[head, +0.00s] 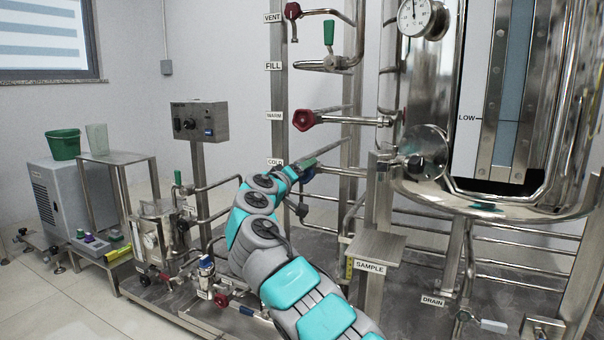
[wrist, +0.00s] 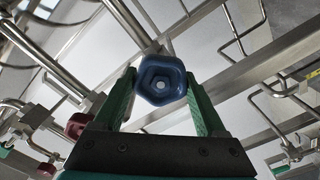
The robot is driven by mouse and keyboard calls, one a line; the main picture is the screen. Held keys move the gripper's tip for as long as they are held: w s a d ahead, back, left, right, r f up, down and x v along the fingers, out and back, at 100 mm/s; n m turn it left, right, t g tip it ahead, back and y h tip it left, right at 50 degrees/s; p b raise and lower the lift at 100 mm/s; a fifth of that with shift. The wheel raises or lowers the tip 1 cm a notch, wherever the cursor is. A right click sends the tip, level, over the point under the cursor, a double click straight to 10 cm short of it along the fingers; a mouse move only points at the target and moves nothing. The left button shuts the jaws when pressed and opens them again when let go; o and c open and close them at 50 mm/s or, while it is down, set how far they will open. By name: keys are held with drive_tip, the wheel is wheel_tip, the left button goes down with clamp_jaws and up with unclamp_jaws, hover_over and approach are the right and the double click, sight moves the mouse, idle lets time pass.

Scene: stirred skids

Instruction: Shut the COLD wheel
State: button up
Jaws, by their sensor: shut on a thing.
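The COLD label (head: 275,162) is on the upright post in the head view, partly covered by my arm. Beside it my gripper (head: 303,174) is at the pipework, and the wheel there is mostly hidden in that view. In the wrist view the COLD wheel (wrist: 161,81) is a blue, roughly five-sided handwheel with a pale centre. The green fingers of my gripper (wrist: 161,92) stand one on each side of it and are shut on its rim. I cannot tell how far the wheel is turned.
The red WARM wheel (head: 304,119) is just above my gripper. A green-handled FILL valve (head: 329,34) and the dark red VENT wheel (head: 292,11) are higher up. The SAMPLE stand (head: 372,252) and the steel vessel (head: 425,150) are close on the right.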

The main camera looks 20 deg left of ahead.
drive_tip(key=shift+f+m, duration=0.1)
drive_tip(key=shift+m, duration=0.9)
drive_tip(key=o, duration=1.3)
drive_tip(key=shift+s+a, duration=0.15)
drive_tip(key=shift+s, duration=1.8)
drive_tip(key=shift+s+a, duration=0.1)
drive_tip(key=shift+s, duration=1.8)
